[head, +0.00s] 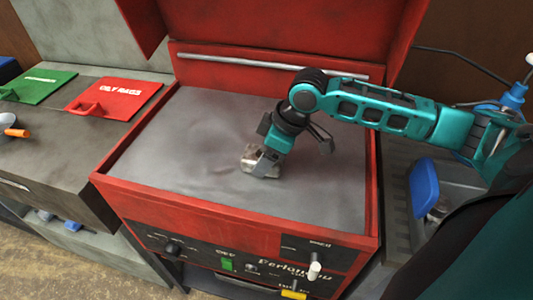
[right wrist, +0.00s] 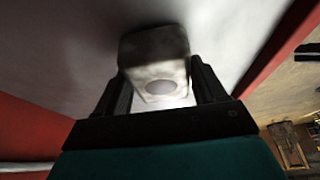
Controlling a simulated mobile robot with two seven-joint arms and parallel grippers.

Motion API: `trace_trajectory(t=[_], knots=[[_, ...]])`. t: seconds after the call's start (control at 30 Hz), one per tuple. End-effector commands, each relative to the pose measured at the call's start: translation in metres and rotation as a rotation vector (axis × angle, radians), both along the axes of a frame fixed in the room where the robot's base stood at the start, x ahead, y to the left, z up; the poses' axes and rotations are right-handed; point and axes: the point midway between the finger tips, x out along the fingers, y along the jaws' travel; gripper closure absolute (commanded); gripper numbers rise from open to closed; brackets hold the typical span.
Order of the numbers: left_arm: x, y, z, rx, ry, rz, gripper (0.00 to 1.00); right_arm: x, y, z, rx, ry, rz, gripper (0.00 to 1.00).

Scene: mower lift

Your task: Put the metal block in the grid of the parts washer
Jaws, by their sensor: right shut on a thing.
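The metal block (head: 249,157) is a small grey-silver piece in the head view, low over or at the grey surface inside the parts washer. My right gripper (head: 264,162) is shut on it and points down. My left gripper is not in view.
A metal bar (head: 265,65) runs along the washer's back. A grey bench at left carries a green lid (head: 38,86) and a red "OILY RAGS" lid (head: 113,97). A blue item (head: 424,188) stands right of the washer. The washer's left half is clear.

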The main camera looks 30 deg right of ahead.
Motion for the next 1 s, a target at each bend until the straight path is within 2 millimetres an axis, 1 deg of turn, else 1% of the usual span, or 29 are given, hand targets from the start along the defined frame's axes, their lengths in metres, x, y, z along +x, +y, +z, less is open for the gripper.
trace_trajectory(t=[0.07,0.1,0.37,0.57,0.67,0.77,0.87,1.0], knots=[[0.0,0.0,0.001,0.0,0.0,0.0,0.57,0.001,0.0,0.0,0.001,-0.002,0.0,0.76],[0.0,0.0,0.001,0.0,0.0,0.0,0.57,0.0,0.0,-0.002,0.0,0.001,-0.001,0.29],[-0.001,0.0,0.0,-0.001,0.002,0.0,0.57,0.0,0.0,-0.002,0.0,0.0,0.0,0.04],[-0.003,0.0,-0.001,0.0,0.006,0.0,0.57,0.0,0.0,-0.002,0.0,0.0,0.0,0.04],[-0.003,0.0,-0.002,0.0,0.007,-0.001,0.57,0.0,0.0,0.001,0.0,-0.001,0.0,0.04],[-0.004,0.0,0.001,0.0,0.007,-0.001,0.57,-0.003,-0.004,0.013,-0.001,-0.001,-0.002,0.04],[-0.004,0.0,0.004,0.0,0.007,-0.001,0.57,-0.009,-0.009,0.031,-0.003,-0.001,0.0,0.04],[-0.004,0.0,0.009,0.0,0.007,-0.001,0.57,-0.018,-0.017,0.06,-0.004,-0.002,0.0,0.04]])
